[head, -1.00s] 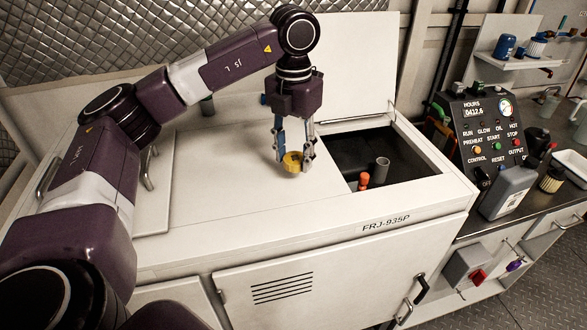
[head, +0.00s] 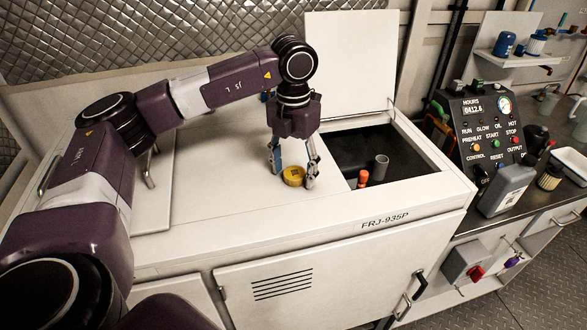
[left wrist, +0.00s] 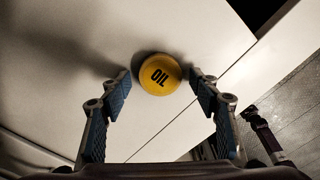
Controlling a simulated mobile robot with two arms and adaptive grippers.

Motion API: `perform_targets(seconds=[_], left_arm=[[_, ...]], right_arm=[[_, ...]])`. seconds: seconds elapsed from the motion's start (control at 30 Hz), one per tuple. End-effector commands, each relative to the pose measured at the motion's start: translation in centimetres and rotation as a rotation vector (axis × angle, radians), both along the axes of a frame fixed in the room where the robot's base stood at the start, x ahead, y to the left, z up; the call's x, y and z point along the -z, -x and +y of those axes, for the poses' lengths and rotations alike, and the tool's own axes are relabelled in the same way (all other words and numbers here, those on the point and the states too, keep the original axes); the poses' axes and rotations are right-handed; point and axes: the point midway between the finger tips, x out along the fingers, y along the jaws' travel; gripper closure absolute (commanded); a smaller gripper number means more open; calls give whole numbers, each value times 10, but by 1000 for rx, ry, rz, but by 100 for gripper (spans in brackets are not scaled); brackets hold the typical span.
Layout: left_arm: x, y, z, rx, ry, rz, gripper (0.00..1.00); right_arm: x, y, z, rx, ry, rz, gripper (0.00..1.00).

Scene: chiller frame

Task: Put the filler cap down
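The yellow filler cap (head: 293,177) lies on the white top of the cabinet (head: 215,185), left of the open hatch. In the left wrist view the cap (left wrist: 160,75) shows its round top marked OIL. My left gripper (head: 292,182) is open at the cap, with one finger on each side. In the left wrist view a gap shows between the cap and each finger of the left gripper (left wrist: 160,82). My right gripper does not show in either view.
The open hatch (head: 378,155) holds a grey tube (head: 381,166) and an orange-red piece (head: 363,178). Its raised lid (head: 352,62) stands behind. A control panel (head: 487,130) and a grey jug (head: 507,190) stand at right. The cabinet top left of the cap is clear.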

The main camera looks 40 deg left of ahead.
Motion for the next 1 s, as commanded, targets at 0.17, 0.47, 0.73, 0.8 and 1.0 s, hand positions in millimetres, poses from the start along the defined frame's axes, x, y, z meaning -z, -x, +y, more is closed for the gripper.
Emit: perform_targets(seconds=[0.17,0.47,0.73,0.8,1.0], left_arm=[[0,0,0,0,0,0,43],[-23,-2,-1,0,1,-6,43],[-87,-1,0,0,0,-5,43],[-100,-1,0,0,0,-5,43],[-119,0,0,1,0,-2,43]], right_arm=[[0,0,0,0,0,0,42],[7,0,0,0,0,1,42],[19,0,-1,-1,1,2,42],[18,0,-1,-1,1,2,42],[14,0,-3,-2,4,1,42]])
